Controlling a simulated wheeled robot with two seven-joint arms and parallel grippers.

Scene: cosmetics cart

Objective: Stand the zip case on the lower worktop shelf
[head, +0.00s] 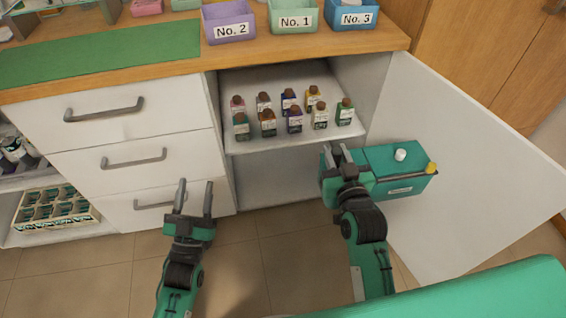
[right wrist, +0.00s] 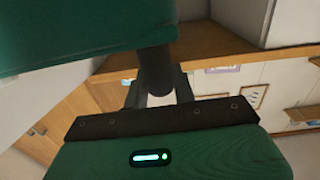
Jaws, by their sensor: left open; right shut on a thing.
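A teal, box-shaped case (head: 385,160) with a pale label, a white knob and a yellow piece hangs in front of the open cupboard door. I take it for the zip case. My right gripper (head: 338,152) is shut on it at its left side. In the right wrist view the dark green case (right wrist: 80,30) fills the top left, and a dark round handle (right wrist: 155,72) sits between the fingers (right wrist: 156,92). My left gripper (head: 196,190) is open and empty in front of the drawers. A shelf standing on the worktop (head: 65,18) is partly cut off at the top left.
Several small bottles (head: 294,122) stand on the cupboard shelf (head: 275,78); the space below looks empty. The white door (head: 450,150) stands open at the right. Bins No. 2 (head: 230,30), No. 1 (head: 293,20) and No. 3 (head: 352,18) line the worktop beside a green mat (head: 100,52).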

